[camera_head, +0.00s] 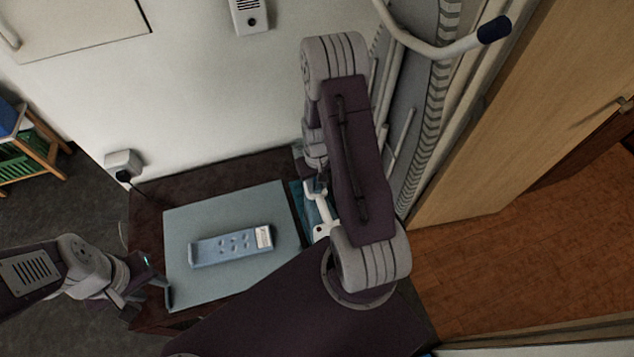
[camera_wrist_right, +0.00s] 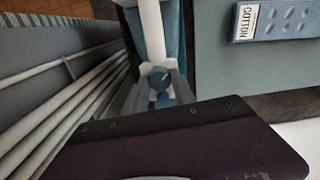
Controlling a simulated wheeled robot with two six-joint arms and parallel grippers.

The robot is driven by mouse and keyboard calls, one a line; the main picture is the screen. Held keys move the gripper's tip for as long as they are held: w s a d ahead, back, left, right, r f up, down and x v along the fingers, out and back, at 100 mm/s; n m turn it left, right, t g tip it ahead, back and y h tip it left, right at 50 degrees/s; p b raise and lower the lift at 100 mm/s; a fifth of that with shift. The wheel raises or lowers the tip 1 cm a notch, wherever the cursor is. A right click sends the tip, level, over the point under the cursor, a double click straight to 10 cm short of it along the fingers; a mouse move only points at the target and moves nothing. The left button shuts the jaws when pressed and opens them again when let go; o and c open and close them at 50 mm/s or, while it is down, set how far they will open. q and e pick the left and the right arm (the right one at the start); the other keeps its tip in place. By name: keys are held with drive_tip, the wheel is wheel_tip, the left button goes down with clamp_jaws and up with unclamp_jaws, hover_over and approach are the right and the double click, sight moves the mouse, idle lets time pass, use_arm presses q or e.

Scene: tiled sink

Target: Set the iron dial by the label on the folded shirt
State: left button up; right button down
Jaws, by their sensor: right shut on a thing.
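The iron (camera_head: 322,203), white and blue, stands at the right side of the table, partly hidden by my right arm. Its round blue dial (camera_wrist_right: 159,78) with a light pointer line shows in the right wrist view. My right gripper (camera_wrist_right: 160,88) is shut on the dial, one finger on each side; the head view hides most of it. The folded light-blue shirt (camera_head: 212,249) lies on the pad; its white label (camera_head: 264,237) reads COTTON in the right wrist view (camera_wrist_right: 246,21). My left gripper (camera_head: 158,288) is by the pad's left edge, apart from the shirt; its opening is unclear.
A blue-grey pad (camera_head: 190,215) covers much of the dark table (camera_head: 148,205). A wall socket (camera_head: 124,162) with a plug and cord is at the table's back left. A wooden rack (camera_head: 35,150) stands far left. A pale ribbed structure (camera_head: 425,110) rises behind the right arm.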

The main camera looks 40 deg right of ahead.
sight(317, 186)
drive_tip(key=m, duration=0.5)
drive_tip(key=shift+m, duration=0.3)
drive_tip(key=shift+m+p, duration=0.3)
drive_tip(key=shift+m, duration=2)
drive_tip(key=c, duration=1)
unclamp_jaws()
drive_tip(key=shift+c, duration=0.2)
drive_tip(key=shift+r, duration=0.1)
wheel_tip(317, 186, up, 9)
